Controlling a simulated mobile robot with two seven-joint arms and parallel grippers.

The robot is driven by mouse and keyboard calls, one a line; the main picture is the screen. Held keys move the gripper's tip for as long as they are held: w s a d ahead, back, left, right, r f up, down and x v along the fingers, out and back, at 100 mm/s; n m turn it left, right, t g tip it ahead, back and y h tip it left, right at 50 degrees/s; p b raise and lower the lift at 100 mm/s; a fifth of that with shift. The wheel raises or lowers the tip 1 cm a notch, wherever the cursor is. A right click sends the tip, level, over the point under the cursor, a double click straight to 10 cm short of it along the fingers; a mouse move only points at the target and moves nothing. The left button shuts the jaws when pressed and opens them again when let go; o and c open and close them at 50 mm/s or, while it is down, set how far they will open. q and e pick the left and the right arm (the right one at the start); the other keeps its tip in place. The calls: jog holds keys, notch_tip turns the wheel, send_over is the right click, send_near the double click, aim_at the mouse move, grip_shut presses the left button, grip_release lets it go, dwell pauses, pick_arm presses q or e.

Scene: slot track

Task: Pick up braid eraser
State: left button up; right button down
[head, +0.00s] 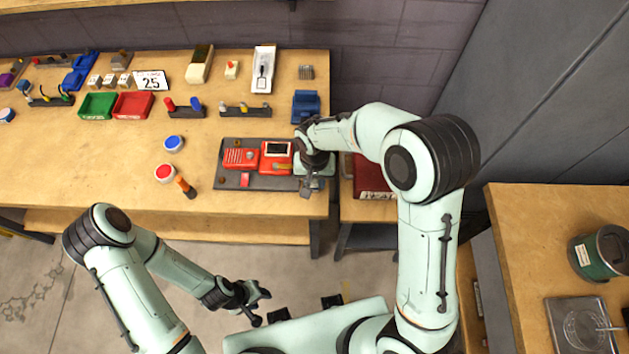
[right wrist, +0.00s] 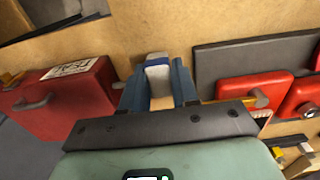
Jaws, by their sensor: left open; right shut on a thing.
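My right gripper (head: 306,188) is over the right end of the dark tray, near the table's right edge. In the right wrist view the right gripper (right wrist: 157,85) is shut on a small pale block with a bluish part (right wrist: 157,70), which I take to be the braid eraser. The block sits between the two blue-grey fingers. In the head view the arm and gripper hide it. My left gripper (head: 254,302) is open and empty, low in front of the table and away from it.
The dark tray (head: 233,181) holds red devices (head: 240,158). A red box (head: 372,180) stands just right of the table (head: 150,200). A blue holder (head: 305,106) is behind the gripper. Round jars and an orange-tipped tool (head: 185,187) stand left of the tray. The table's front left is clear.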

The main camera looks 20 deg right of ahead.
pick_arm(q)
jog(key=shift+w+r+p, duration=0.8)
jog(key=shift+w+r, duration=0.15)
jog(key=shift+r, duration=0.15)
pick_arm(e)
notch_tip(320, 180, up, 19)
jog(key=c, duration=1.6)
grip_release()
jog(key=shift+f, duration=0.1)
jog(key=shift+c, duration=0.9)
pick_arm(q)
jog(key=shift+s, duration=0.1)
pick_arm(e)
jog(key=shift+f, duration=0.1)
